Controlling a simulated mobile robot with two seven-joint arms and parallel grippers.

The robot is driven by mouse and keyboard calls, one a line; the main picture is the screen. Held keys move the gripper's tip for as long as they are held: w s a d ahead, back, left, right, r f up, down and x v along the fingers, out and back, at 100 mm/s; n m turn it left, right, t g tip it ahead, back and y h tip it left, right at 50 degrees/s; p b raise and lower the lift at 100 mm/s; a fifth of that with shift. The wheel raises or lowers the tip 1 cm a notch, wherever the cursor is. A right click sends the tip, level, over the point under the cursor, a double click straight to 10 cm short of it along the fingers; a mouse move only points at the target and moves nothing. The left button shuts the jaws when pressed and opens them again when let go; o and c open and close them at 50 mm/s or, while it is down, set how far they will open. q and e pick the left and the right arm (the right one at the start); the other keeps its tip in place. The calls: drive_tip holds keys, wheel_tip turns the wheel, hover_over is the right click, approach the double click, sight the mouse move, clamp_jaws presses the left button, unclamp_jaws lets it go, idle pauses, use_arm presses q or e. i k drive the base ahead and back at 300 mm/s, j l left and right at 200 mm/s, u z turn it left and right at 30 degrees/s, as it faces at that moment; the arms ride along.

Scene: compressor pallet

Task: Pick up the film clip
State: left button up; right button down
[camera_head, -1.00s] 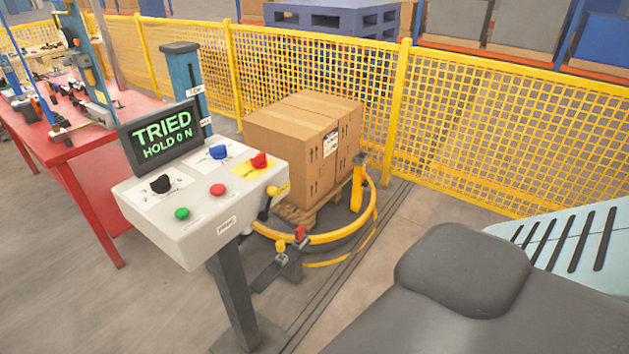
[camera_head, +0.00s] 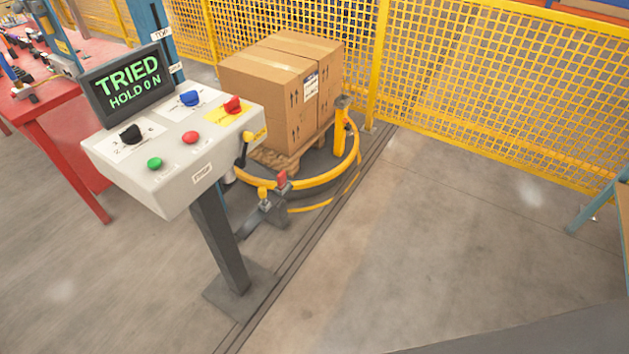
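I cannot make out a film clip for certain. A small dark fixture (camera_head: 264,212) with a red and a yellow end stands low beside the yellow ring (camera_head: 318,180), behind the control console. I cannot tell whether any part of it is the clip. Stacked cardboard boxes (camera_head: 265,85) sit on a wooden pallet (camera_head: 285,160) inside the ring. Neither of my grippers is in view.
A red workbench (camera_head: 60,120) is at left, a yellow mesh fence (camera_head: 480,105) behind. Open floor (camera_head: 430,240) lies right of the console.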

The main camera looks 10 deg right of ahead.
sight(281, 177)
drive_tip(key=i+l, duration=0.45)
drive_tip(key=l, duration=0.15)
drive_tip(key=i+l, duration=0.9)
drive_tip(key=l, duration=0.25)
